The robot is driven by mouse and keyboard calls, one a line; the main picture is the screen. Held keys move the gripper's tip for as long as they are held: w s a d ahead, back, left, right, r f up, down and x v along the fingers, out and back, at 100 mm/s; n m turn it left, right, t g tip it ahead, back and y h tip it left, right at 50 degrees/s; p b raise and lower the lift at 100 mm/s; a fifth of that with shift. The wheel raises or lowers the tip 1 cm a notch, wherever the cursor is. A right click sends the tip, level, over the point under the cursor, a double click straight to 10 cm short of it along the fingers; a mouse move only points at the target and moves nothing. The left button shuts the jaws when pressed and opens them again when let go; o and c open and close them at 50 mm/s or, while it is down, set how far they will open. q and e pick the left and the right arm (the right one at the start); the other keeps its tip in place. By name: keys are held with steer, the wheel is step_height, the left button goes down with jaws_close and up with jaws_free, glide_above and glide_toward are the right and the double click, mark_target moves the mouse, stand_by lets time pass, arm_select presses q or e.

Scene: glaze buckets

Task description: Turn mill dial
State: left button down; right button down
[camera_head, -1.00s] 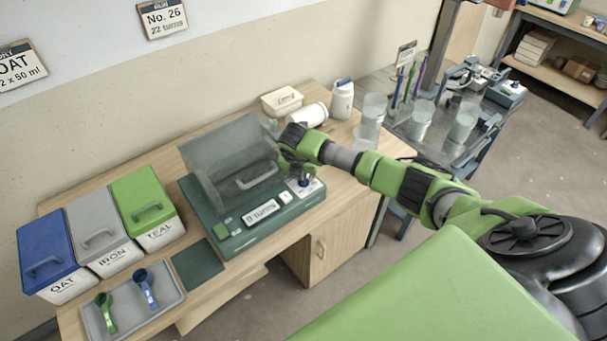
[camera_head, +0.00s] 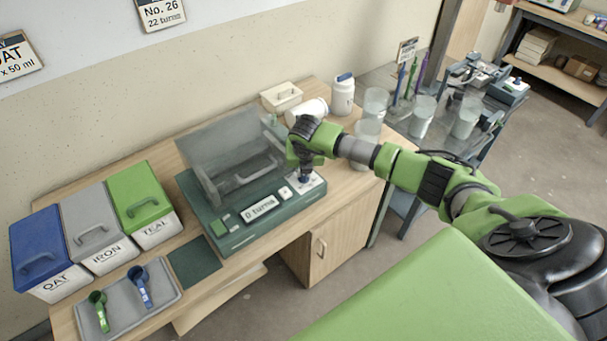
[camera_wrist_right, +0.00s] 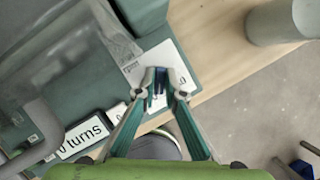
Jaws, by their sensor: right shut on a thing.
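The mill (camera_head: 225,232) is a dark green box with a clear, tilted lid (camera_head: 225,155) on the workbench. Its display (camera_head: 260,208) reads "0 turns"; part of it also shows in the right wrist view (camera_wrist_right: 82,137). The mill dial (camera_head: 305,179) is a small dark blue knob on a white plate at the mill's right end. My right gripper (camera_wrist_right: 160,76) points down over the plate and is shut on the dial (camera_wrist_right: 158,88), which shows between the fingertips. My left gripper is not in view.
Blue OAT (camera_head: 40,250), grey IRON (camera_head: 95,228) and green TEAL (camera_head: 140,200) bins stand left. A grey tray (camera_head: 165,300) holds a green and a blue scoop. A wall sign reads "22 turns".

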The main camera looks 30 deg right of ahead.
steer(key=n+y+b, duration=0.1)
steer(key=n+b, duration=0.2)
steer(key=n+y+b, duration=0.1)
steer(key=n+b, duration=0.3)
steer(key=n+y+b, duration=0.2)
steer(key=n+b, duration=0.2)
steer(key=shift+d+f, duration=0.2)
steer(key=n+y+b, duration=0.1)
steer(key=n+b, duration=0.1)
steer(key=n, duration=0.1)
steer(key=shift+r+b, duration=0.1)
steer(key=shift+b, duration=0.2)
steer(key=shift+r+n+g+y+b, duration=0.1)
steer(key=shift+n+g+y+b, duration=0.5)
steer(key=shift+n, duration=0.7)
steer(key=c, duration=2.1)
jaws_free()
steer(key=shift+c, duration=0.2)
